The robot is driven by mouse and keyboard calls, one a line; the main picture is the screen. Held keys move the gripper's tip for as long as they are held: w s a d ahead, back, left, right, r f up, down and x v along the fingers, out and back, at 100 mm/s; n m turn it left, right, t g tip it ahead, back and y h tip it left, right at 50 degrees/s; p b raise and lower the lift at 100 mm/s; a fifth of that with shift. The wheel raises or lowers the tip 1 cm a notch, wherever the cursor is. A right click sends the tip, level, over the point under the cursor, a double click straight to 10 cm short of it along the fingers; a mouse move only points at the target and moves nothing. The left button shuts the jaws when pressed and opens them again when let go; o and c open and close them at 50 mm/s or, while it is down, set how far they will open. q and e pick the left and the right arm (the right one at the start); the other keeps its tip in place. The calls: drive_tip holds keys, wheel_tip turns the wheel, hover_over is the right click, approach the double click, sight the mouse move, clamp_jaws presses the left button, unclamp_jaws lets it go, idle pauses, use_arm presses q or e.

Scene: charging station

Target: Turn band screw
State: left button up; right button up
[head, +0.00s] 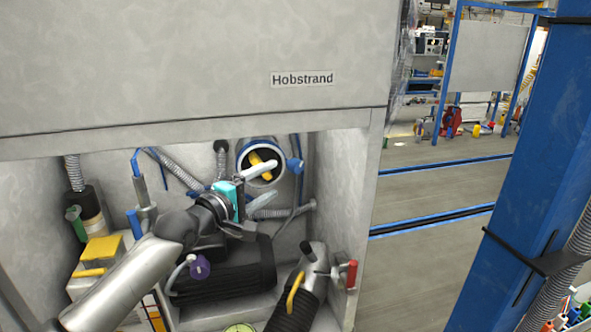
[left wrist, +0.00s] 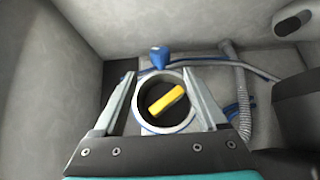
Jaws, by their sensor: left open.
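A blue knob, which looks like the band screw (head: 294,166), sits at the right side of a round port ring (head: 243,158) on the back wall of the cabinet. In the left wrist view the blue knob (left wrist: 160,57) is just above the ring (left wrist: 139,88). A yellow bar handle (left wrist: 166,99) lies across the ring's dark opening. My left gripper (head: 268,184) is open and empty in front of the port. In the left wrist view its fingers (left wrist: 160,80) frame the ring on both sides, with the knob between and beyond their tips. My right gripper is not in view.
The cabinet's right wall (head: 340,190) stands close to the left gripper. A black ribbed cylinder (head: 235,275), a black hose with a yellow handle (head: 295,292) and a red-handled valve (head: 351,274) lie below. Grey hoses run along the back wall. Open floor lies right of the cabinet.

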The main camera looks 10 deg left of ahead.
sight(291, 169)
use_arm(q)
drive_tip(key=b+x, duration=0.2)
drive_tip(key=x, duration=0.6)
drive_tip(key=shift+w, duration=0.1)
drive_tip(key=shift+b+x, duration=0.75)
drive_tip(key=shift+x, duration=0.35)
drive_tip(key=c, duration=0.3)
clamp_jaws()
